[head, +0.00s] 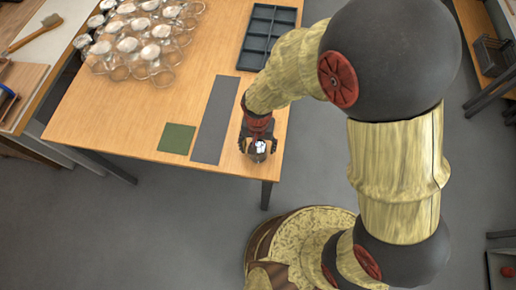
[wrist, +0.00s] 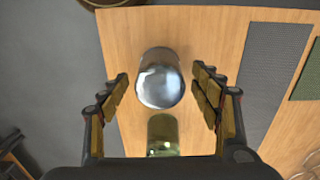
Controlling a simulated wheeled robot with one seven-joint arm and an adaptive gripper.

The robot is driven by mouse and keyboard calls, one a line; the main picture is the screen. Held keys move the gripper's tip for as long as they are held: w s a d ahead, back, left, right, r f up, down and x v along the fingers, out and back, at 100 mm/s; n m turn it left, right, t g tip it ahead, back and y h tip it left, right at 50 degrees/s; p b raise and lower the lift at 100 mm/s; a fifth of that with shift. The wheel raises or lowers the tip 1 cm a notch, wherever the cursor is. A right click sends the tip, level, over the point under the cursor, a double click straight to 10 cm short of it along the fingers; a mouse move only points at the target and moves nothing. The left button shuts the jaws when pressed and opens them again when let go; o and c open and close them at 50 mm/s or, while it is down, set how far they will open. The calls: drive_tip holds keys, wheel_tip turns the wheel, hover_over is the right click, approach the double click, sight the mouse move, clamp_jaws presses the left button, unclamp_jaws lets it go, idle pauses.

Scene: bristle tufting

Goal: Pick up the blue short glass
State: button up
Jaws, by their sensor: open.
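A rounded clear glass (wrist: 159,82) with a grey-blue sheen lies between the fingers of my gripper (wrist: 160,75) in the wrist view. It looks like the blue short glass, though its blue is faint. My gripper is open, with a gap showing on each side of the glass. A green-tinted glass (wrist: 163,135) is just below it in the wrist picture, closer to my palm. In the head view my gripper (head: 259,145) is low over the table's near right corner, and mostly hides what is there.
The wooden table (head: 110,115) holds a grey mat (head: 214,120) and a green mat (head: 177,139) left of my gripper. A dark divided tray (head: 268,38) lies at the back. Many clear glasses (head: 140,45) crowd the back left. The table's near edge is close to my gripper.

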drive_tip(key=shift+r, duration=0.1)
drive_tip(key=shift+c, duration=0.3)
drive_tip(key=c, duration=1.5)
